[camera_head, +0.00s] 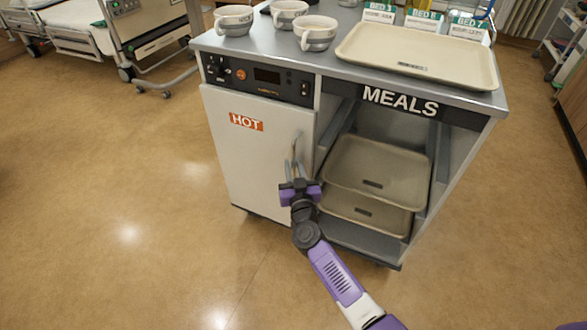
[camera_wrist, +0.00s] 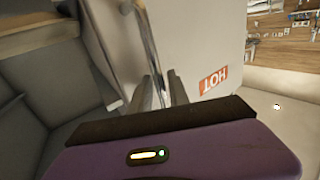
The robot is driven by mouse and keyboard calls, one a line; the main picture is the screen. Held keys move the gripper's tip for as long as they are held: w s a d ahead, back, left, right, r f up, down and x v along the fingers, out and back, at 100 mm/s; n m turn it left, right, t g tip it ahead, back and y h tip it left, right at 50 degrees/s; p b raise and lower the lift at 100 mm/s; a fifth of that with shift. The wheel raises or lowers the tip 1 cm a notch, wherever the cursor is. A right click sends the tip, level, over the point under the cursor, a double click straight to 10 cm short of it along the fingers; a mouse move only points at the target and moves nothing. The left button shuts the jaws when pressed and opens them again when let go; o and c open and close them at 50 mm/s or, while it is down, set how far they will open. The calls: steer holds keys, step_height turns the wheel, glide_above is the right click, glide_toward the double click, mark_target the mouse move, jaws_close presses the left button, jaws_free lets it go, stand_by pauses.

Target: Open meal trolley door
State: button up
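The meal trolley has a pale door (camera_head: 250,150) on its left half, marked HOT, standing closed, flush with the front. A thin upright metal handle (camera_head: 296,143) is near the door's right edge. My gripper (camera_head: 296,168) is in front of the door at the handle's lower part. In the wrist view, the handle (camera_wrist: 146,35) runs down between the two grey fingers (camera_wrist: 163,85), which sit close on either side of it. The gripper looks shut on the handle; the exact contact is partly hidden by the fingers.
Right of the door is an open MEALS bay with beige trays (camera_head: 375,170). On the trolley top (camera_head: 330,68) are several cups, a large tray (camera_head: 420,52) and bed cards. A bed (camera_head: 75,25) stands at the back left. The floor (camera_head: 110,190) left of the door is clear.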

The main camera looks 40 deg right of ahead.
jaws_close()
stand_by(1.4)
